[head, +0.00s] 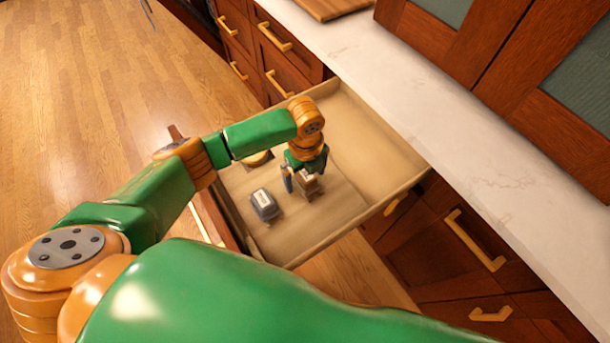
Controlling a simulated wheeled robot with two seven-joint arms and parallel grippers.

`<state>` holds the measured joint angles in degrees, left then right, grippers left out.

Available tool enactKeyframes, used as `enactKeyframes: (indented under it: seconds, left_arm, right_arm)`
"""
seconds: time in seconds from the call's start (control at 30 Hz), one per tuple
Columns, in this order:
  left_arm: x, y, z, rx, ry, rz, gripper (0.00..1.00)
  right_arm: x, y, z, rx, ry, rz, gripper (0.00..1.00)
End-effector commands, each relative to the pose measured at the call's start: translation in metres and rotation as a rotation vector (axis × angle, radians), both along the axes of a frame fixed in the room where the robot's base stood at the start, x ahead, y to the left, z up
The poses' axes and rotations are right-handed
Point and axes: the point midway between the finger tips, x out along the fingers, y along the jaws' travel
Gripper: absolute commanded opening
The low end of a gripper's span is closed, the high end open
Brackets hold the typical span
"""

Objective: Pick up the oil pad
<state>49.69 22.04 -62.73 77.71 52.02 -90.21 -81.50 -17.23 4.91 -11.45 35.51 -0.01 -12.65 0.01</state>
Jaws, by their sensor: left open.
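My left gripper (302,177) reaches down into an open wooden drawer (392,175). Its fingers are apart, on either side of or just above a small brown block-like item with a lighter top (308,186). I cannot tell whether the fingers touch it. A dark grey item with a whitish top (265,204) lies on the drawer floor, left of and nearer than the gripper. A yellowish item (258,158) is partly hidden behind my left forearm. I cannot tell for sure which of these is the oil pad. My right gripper is not in view.
A pale stone counter (430,110) runs along the right, above wooden cabinets with brass handles (475,240). A wooden board (330,8) lies at the counter's far end.

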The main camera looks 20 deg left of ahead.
Motion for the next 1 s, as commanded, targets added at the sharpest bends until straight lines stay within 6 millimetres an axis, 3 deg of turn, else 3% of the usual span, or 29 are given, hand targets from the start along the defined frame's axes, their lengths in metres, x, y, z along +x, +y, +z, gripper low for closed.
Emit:
enactKeyframes:
  seconds: [0.07,0.4,0.73,0.87,1.0]
  left_arm:
    - [0.0,0.0,0.0,0.0,0.0,0.0,1.0]
    - [0.0,0.0,0.001,-0.001,-0.001,0.0,0.1]
    - [0.001,-0.001,0.01,-0.002,-0.002,0.0,0.09]
    - [-0.001,0.0,0.038,-0.003,-0.004,-0.002,0.09]
    - [-0.034,0.007,0.076,-0.001,-0.006,-0.004,0.09]
  right_arm:
    - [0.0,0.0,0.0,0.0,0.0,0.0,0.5]
    - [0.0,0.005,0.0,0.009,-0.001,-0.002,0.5]
    - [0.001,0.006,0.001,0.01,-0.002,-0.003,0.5]
    - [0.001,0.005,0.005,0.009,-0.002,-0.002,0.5]
    - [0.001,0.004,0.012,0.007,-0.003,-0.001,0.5]
